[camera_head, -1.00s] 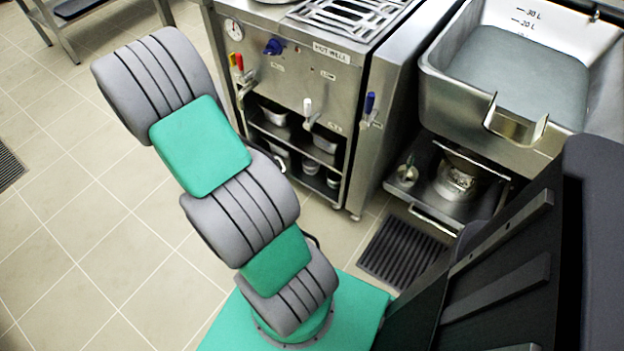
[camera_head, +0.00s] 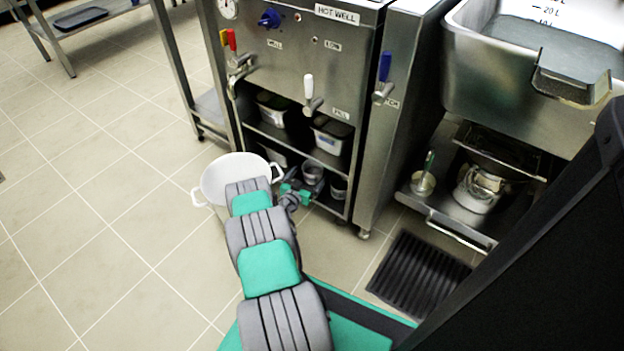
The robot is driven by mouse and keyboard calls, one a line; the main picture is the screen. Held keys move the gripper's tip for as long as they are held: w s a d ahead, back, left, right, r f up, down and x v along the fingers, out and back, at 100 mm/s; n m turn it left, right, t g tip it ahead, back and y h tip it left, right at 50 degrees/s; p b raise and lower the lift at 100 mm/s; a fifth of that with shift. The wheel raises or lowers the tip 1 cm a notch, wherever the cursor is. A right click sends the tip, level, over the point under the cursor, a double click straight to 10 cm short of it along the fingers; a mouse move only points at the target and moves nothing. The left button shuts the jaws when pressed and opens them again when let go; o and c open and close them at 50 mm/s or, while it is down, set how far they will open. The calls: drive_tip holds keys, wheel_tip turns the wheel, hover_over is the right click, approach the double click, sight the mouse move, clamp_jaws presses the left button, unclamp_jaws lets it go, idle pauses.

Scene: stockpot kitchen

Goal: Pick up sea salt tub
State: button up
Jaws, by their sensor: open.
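I cannot tell for sure which container is the sea salt tub, because no label is readable at this size. On the upper shelf under the hot well stand a lidded tub with a blue-marked label (camera_head: 332,138) and a dark-topped tub (camera_head: 272,108). Smaller round containers (camera_head: 338,187) stand on the lower shelf. My gripper (camera_head: 303,191) is small in view at the front of the lower shelf, beside the round containers. It is open, and I see nothing held in it. My own arm partly hides the area beside it.
A white two-handled pot (camera_head: 222,172) stands left of the shelf, partly behind my arm. The steel hot well unit (camera_head: 300,60) has levers at its front. At right are a low shelf (camera_head: 462,228), a large steel basin (camera_head: 490,85) and a dark floor grate (camera_head: 420,275). The left floor is clear.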

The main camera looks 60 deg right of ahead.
sight(313, 167)
drive_tip(key=d+b, duration=0.1)
drive_tip(key=d, duration=0.1)
drive_tip(key=d+f+b, duration=0.1)
drive_tip(key=d, duration=0.1)
drive_tip(key=shift+w+d, duration=0.15)
drive_tip(key=shift+d, duration=0.1)
drive_tip(key=shift+w+d+r, duration=0.1)
drive_tip(key=shift+d+r, duration=0.05)
drive_tip(key=shift+d, duration=0.1)
drive_tip(key=c, duration=1.5)
drive_tip(key=shift+r, duration=0.1)
drive_tip(key=shift+c, duration=0.4)
drive_tip(key=shift+r, duration=0.1)
